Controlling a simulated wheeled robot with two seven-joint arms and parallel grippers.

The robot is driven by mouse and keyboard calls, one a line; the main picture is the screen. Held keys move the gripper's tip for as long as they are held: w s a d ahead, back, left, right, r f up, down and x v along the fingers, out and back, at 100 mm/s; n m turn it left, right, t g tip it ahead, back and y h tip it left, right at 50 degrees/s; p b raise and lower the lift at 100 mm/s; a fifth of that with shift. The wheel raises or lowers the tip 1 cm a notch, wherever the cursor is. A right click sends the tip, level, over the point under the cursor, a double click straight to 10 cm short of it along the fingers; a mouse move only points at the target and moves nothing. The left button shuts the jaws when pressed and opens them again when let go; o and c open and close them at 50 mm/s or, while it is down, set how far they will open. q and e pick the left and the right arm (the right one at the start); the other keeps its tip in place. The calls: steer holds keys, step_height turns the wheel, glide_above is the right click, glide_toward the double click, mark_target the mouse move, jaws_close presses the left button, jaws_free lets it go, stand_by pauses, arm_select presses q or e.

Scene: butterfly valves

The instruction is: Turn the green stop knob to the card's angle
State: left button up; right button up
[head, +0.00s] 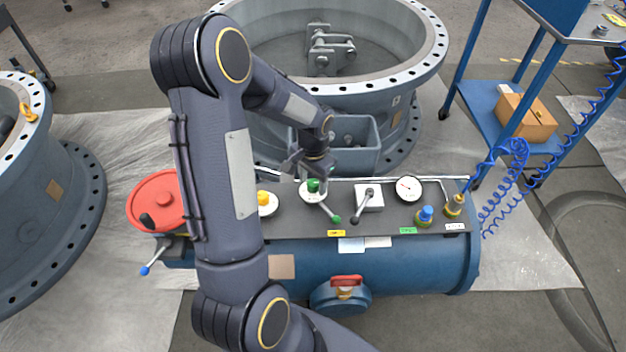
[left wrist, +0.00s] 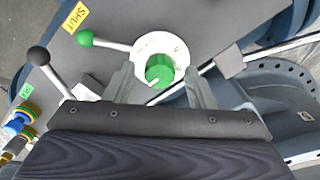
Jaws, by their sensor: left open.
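The green stop knob (head: 313,186) sits on a round white plate on top of the blue tank. In the left wrist view the green knob (left wrist: 159,69) shows a white mark at its lower-left edge. A lever with a green ball (left wrist: 85,38) reaches out from the same white plate; the ball shows in the head view (head: 337,219). My left gripper (left wrist: 160,88) is open, one finger on each side of the knob; contact cannot be told. In the head view the left gripper (head: 309,172) hangs over the knob. I cannot make out an angle on any card.
A black-balled lever (head: 355,219), a gauge (head: 409,188), a yellow knob (head: 265,199) and a blue knob (head: 425,213) stand nearby. A yellow label (left wrist: 82,16) reads SHUT. A pipe rail (left wrist: 262,53) runs close behind the knob. A red wheel (head: 157,201) is at the left.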

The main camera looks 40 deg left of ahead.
arm_select(q)
steer(key=c, duration=1)
